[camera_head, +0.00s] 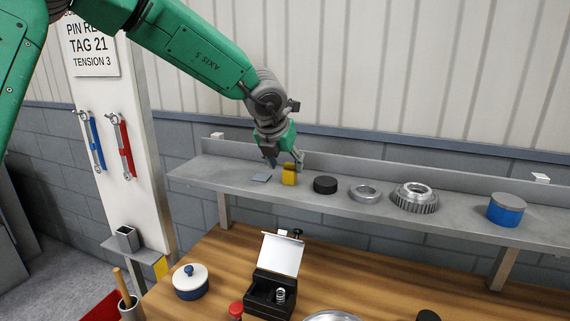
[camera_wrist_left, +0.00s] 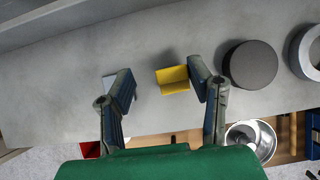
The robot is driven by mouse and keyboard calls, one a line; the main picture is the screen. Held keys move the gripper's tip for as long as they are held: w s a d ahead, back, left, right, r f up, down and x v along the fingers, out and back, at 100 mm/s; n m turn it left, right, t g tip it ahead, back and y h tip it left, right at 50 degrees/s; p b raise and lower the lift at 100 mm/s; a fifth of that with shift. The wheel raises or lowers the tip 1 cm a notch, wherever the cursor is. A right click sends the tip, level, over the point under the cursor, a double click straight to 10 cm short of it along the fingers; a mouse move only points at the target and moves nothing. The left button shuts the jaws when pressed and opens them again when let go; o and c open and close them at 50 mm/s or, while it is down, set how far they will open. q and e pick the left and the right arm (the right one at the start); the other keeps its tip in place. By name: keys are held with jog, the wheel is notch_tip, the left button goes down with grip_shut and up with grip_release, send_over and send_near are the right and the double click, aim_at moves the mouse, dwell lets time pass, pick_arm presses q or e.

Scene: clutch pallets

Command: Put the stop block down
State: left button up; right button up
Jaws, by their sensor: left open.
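A yellow angled block (camera_head: 289,175), which looks like the stop block, stands on the grey shelf (camera_head: 235,178). My left gripper (camera_head: 285,163) is at the shelf, just above and around this block. In the left wrist view, the gripper (camera_wrist_left: 162,86) is open with its fingers apart. The yellow block (camera_wrist_left: 172,80) shows between the fingers, close to the right-hand finger and clear of the left-hand one. I cannot tell whether it touches the near finger. My right gripper is not in view.
A flat grey-blue plate (camera_head: 261,178) lies left of the block. A black disc (camera_head: 325,185), a metal ring (camera_head: 365,193), a gear (camera_head: 414,198) and a blue tin (camera_head: 506,210) stand to the right. The shelf's back wall is close behind. An open black box (camera_head: 270,297) sits below.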

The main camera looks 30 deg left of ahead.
pick_arm(q)
jog(key=shift+s+d+r, duration=0.1)
jog(key=shift+d+r, duration=0.15)
jog(key=shift+r, duration=0.2)
jog(key=d+v, duration=0.1)
jog(key=v, duration=1.1)
jog(key=shift+a+f, duration=0.1)
jog(key=shift+f, duration=0.05)
